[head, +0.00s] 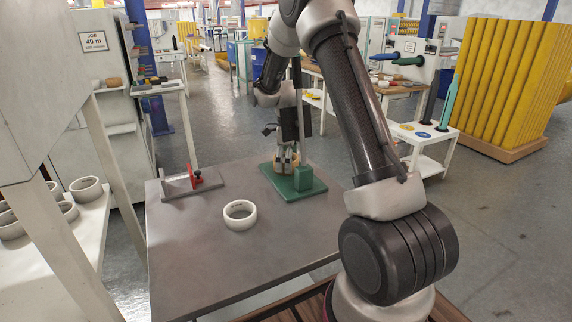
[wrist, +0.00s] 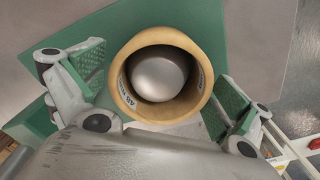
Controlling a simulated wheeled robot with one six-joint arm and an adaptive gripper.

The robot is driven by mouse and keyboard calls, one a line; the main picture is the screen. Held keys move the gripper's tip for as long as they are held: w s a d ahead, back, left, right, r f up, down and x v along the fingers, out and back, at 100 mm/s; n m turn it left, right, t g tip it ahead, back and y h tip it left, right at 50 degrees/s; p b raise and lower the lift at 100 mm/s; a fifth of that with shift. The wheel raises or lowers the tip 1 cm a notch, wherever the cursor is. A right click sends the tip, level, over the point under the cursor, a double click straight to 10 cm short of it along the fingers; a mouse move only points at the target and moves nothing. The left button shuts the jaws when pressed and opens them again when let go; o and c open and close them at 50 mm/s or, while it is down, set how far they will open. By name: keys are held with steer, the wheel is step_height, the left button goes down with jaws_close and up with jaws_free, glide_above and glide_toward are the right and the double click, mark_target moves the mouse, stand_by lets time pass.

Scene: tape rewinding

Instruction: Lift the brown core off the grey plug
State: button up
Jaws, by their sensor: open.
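The brown core (wrist: 160,36) stands around the grey plug (wrist: 158,76), whose rounded top shows inside it in the wrist view. A white label with dark print is on the core's inner wall. My gripper (wrist: 156,86) is open, with one green-padded finger on each side of the core. Whether the pads touch it cannot be told. In the head view my gripper (head: 286,155) points down over the base and partly hides the core.
A white tape roll (head: 240,214) lies on the grey table (head: 215,270). A grey stand with a red part (head: 192,182) is at the table's left back. The front of the table is clear. White rolls (head: 86,189) sit on a shelf at the left.

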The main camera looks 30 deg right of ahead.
steer(key=c, duration=1.1)
steer(key=shift+r, duration=0.1)
steer(key=shift+r, duration=0.6)
step_height(320, 180, up, 6)
steer(key=shift+f, duration=0.15)
steer(key=a, duration=1.8)
steer(key=shift+w, duration=0.1)
